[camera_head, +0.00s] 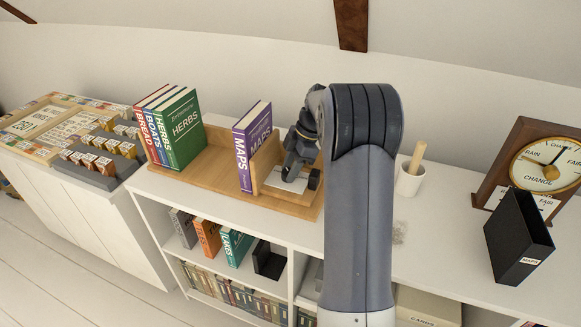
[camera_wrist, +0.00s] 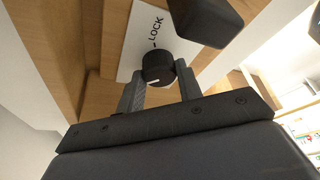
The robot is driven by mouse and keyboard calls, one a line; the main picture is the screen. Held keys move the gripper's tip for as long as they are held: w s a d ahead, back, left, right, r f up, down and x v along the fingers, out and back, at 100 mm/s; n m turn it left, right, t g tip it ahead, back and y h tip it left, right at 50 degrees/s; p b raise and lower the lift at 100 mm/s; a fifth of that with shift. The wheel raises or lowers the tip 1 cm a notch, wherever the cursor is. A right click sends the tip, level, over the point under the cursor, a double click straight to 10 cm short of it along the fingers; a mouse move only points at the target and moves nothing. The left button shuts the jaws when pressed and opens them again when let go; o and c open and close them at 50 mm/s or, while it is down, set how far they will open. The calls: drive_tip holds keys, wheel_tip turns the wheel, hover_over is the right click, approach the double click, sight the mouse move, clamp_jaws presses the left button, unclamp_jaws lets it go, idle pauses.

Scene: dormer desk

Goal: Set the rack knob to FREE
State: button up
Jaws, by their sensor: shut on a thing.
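The rack (camera_head: 215,168) is a wooden book rack on the white cabinet top. A white plate (camera_wrist: 128,62) on the rack carries the black rack knob (camera_wrist: 157,66). The plate reads LOCK with a short dash above the knob in the wrist view. A white mark shows on the knob's lower side there, away from LOCK. No FREE label is visible. My gripper (camera_wrist: 158,84) has its fingers on either side of the knob, shut on it. In the head view my gripper (camera_head: 299,165) is at the rack's right end, where the knob is hard to make out.
A purple MAPS book (camera_head: 252,145) stands close left of my gripper, and red, blue and green books (camera_head: 168,127) stand at the rack's left. A white cup (camera_head: 409,180) stands right of my arm. A black MAPS box (camera_head: 518,237) and a wooden dial clock (camera_head: 535,170) are farther right.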

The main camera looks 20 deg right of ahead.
drive_tip(key=shift+w+n+g+p, duration=0.15)
drive_tip(key=shift+n+g+p, duration=0.45)
drive_tip(key=shift+n, duration=1.1)
drive_tip(key=o, duration=1)
drive_tip(key=shift+r, duration=0.1)
drive_tip(key=p+v, duration=0.1)
drive_tip(key=v, duration=0.9)
drive_tip(key=shift+w+r, duration=0.2)
drive_tip(key=shift+r, duration=0.1)
